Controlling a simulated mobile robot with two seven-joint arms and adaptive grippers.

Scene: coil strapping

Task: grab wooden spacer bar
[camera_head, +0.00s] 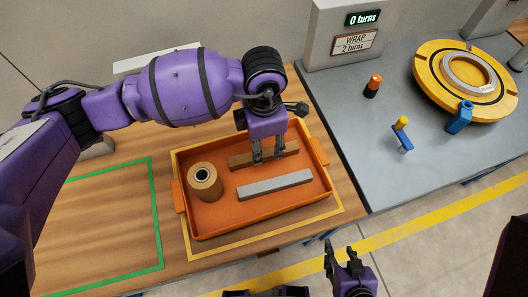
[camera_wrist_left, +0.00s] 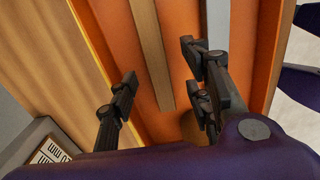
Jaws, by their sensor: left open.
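The wooden spacer bar (camera_head: 239,161) lies in the orange tray (camera_head: 200,235), towards its far side. My left gripper (camera_head: 268,158) reaches down over the bar's middle, with its fingers apart. In the left wrist view the bar (camera_wrist_left: 150,50) runs lengthwise between the open fingers of the left gripper (camera_wrist_left: 160,85), with gaps on both sides. The fingers hide part of the bar in the head view. My right gripper (camera_head: 343,258) is near the bottom of the head view, away from the tray, with its fingers apart and empty.
A grey bar (camera_head: 275,185) lies nearer in the tray, beside a brown roll (camera_head: 205,182). The tray's walls surround them. Right of it, a grey bench (camera_head: 370,140) carries a yellow turntable (camera_head: 430,70), an orange-and-black object (camera_head: 373,86) and a blue tool with a yellow knob (camera_head: 402,136).

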